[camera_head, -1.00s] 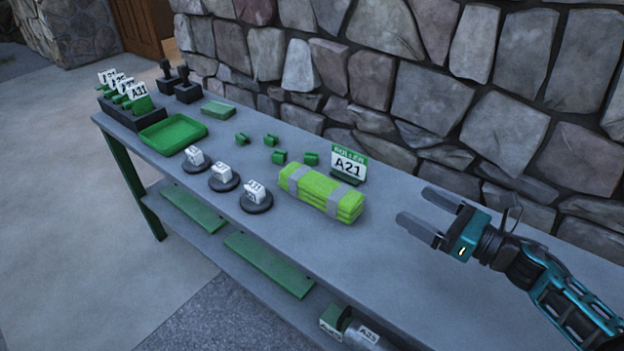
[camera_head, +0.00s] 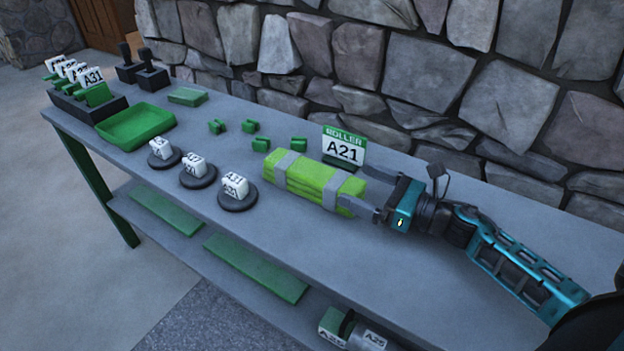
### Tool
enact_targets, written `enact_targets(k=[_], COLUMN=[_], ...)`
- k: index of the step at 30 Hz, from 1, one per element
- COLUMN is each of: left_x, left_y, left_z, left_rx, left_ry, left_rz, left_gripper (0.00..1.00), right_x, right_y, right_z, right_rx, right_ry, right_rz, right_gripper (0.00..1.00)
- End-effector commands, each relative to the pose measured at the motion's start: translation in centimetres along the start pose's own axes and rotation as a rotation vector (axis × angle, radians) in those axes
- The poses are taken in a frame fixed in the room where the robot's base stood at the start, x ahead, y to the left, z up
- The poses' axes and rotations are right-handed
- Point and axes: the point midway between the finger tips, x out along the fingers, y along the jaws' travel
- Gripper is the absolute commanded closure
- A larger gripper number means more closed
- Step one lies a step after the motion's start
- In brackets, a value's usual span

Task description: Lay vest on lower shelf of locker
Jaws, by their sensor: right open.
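The folded vest (camera_head: 318,181), bright yellow-green with grey bands, lies on the bench top in the middle of the head view. My right gripper (camera_head: 362,190) is at the vest's right end with its jaws open. One finger shows along the near side of that end; the far finger is partly hidden behind the vest and beside the sign. I cannot tell whether the fingers touch the vest. My left gripper is not in view. No locker shows in this view.
A sign reading A21 (camera_head: 343,150) stands just behind the vest. Three black discs with white tags (camera_head: 238,195) sit to the left, beside a green tray (camera_head: 136,127). Small green blocks (camera_head: 250,127) lie behind. A lower shelf (camera_head: 190,250) runs under the bench top (camera_head: 470,290).

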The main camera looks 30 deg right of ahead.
Motion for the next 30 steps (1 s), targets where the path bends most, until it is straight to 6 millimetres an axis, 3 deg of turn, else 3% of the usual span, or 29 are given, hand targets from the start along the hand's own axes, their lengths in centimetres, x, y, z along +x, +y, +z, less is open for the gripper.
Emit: enact_targets(k=[12,21,30], left_x=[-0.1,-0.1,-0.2], left_y=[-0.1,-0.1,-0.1], left_z=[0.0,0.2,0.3], left_rx=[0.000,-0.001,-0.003], left_ry=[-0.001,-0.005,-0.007], left_rz=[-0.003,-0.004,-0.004], left_gripper=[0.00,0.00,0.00], right_x=[4.9,5.3,5.3], right_y=[0.8,0.8,0.8], right_z=[-0.4,-0.5,-0.5], right_rx=[0.001,0.001,0.001], right_ry=[-0.001,0.000,0.000], right_rz=[0.000,0.000,0.001], right_gripper=[0.00,0.00,0.28])
